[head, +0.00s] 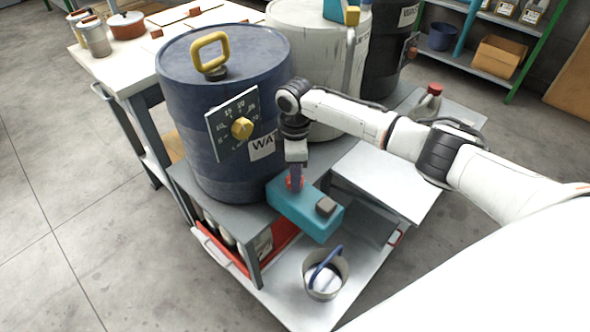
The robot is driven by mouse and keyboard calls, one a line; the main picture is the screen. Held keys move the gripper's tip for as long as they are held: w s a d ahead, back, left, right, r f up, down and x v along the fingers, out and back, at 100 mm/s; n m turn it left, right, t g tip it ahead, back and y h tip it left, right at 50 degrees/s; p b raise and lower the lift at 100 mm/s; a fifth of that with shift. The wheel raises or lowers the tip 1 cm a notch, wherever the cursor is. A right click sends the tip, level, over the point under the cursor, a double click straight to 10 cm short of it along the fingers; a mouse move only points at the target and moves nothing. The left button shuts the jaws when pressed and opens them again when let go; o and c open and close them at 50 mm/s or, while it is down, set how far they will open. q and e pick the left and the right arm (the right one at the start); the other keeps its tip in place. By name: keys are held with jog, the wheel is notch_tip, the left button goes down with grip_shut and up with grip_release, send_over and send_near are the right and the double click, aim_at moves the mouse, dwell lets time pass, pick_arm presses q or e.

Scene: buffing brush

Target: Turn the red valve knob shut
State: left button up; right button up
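The red valve knob (290,184) sits on top of a teal box (311,211) at the edge of the grey cart, below the blue drum. My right arm comes in from the right, and my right gripper (296,181) points down at the knob. Its fingertips reach the knob and partly hide it. I cannot tell whether the fingers are closed on the knob or only around it. A small dark block (326,206) sits on the teal box, to the right of the knob. My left gripper is not in view.
A blue drum (208,130) with a yellow handle and dial stands close behind the gripper. White (300,50) and black drums stand farther back. A bucket (325,279) sits on the cart's lower shelf. A red-capped bottle (428,104) stands at the right.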

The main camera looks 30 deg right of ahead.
jog(key=m+p, duration=0.2)
jog(key=p, duration=0.1)
jog(key=shift+s+a+r+m, duration=0.1)
jog(key=shift+r+m, duration=0.2)
jog(key=shift+m+p, duration=0.4)
jog(key=shift+p, duration=0.3)
jog(key=m+p, duration=0.3)
jog(key=shift+f+m, duration=0.1)
jog(key=shift+m, duration=0.2)
jog(key=shift+m+p, duration=0.7)
jog(key=shift+m, duration=0.7)
jog(key=m+p, duration=0.2)
jog(key=m, duration=0.2)
jog(key=shift+f, duration=0.1)
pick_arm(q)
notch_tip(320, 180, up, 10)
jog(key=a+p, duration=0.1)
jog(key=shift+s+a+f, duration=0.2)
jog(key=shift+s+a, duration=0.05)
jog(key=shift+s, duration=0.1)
pick_arm(e)
jog(key=shift+m, duration=1.4)
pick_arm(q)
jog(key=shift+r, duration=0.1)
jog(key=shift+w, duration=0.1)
pick_arm(e)
jog(key=shift+w, duration=0.2)
